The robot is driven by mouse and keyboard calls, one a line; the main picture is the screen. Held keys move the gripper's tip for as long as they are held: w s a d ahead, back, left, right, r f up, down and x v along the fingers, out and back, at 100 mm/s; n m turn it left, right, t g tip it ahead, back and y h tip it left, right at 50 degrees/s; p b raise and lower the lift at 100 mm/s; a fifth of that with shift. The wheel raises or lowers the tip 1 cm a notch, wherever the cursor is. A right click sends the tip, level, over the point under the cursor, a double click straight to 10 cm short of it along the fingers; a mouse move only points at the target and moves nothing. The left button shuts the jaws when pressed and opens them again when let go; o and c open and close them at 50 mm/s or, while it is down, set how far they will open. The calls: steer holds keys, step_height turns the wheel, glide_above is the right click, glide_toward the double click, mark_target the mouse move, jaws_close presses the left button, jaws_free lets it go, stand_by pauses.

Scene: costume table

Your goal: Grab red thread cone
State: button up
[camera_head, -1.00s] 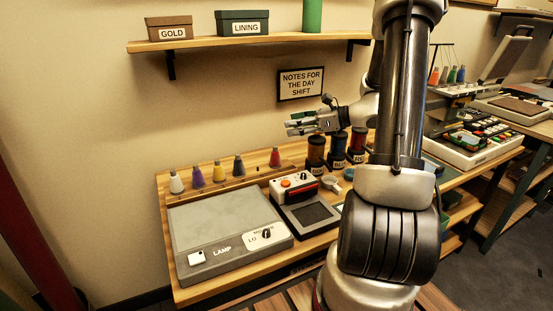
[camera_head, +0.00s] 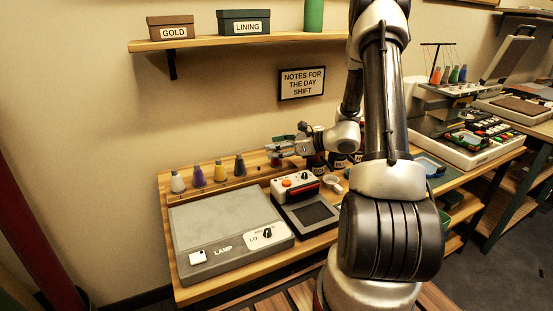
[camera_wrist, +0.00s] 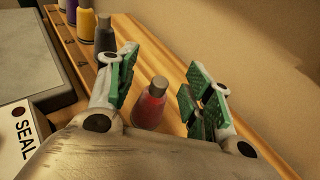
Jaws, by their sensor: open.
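In the head view my gripper (camera_head: 276,150) is at the right end of the row of cones. There the red cone (camera_head: 275,161) is mostly hidden behind the fingers.
White (camera_head: 178,182), purple (camera_head: 198,177), yellow (camera_head: 220,172) and dark (camera_head: 240,166) cones stand left of my gripper. A grey lamp panel (camera_head: 225,225) and a box with an orange button (camera_head: 294,188) lie in front. A wall is close behind.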

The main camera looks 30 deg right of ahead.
steer(key=shift+a, duration=0.1)
steer(key=c, duration=1.1)
